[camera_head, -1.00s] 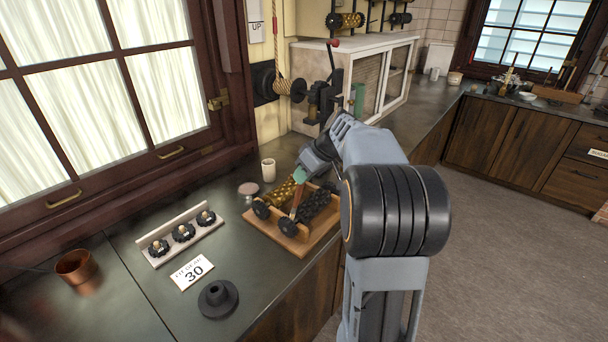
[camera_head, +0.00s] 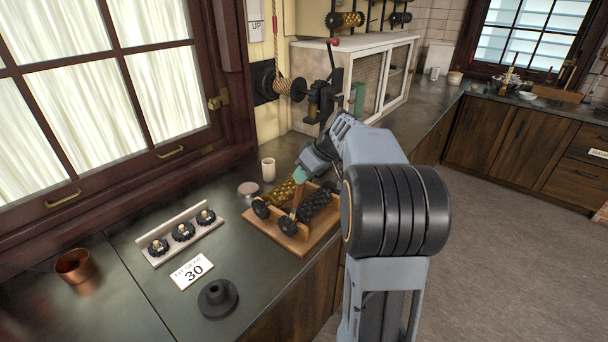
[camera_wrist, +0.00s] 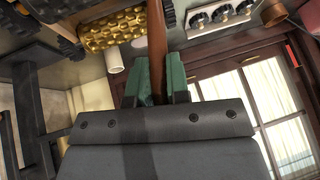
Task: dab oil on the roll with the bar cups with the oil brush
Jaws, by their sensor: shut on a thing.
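My gripper (camera_head: 303,174) is shut on the brown wooden handle of the oil brush (camera_head: 296,198), over a wooden stand (camera_head: 293,243). Its green fingers (camera_wrist: 160,82) clasp the handle (camera_wrist: 157,40) in the wrist view. The brush's bristle end is not clear in either view. Two rolls lie on the stand: a brass roll (camera_head: 281,194) to the left and a darker olive roll (camera_head: 316,204) to the right. The brush reaches down between or against them; I cannot tell contact. A cupped brass roll (camera_wrist: 118,27) shows in the wrist view. I cannot tell which roll has bar cups.
A white cup (camera_head: 268,170) and a small round tin (camera_head: 248,188) stand behind the stand. A black hand-cranked machine (camera_head: 325,95) stands behind my arm.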

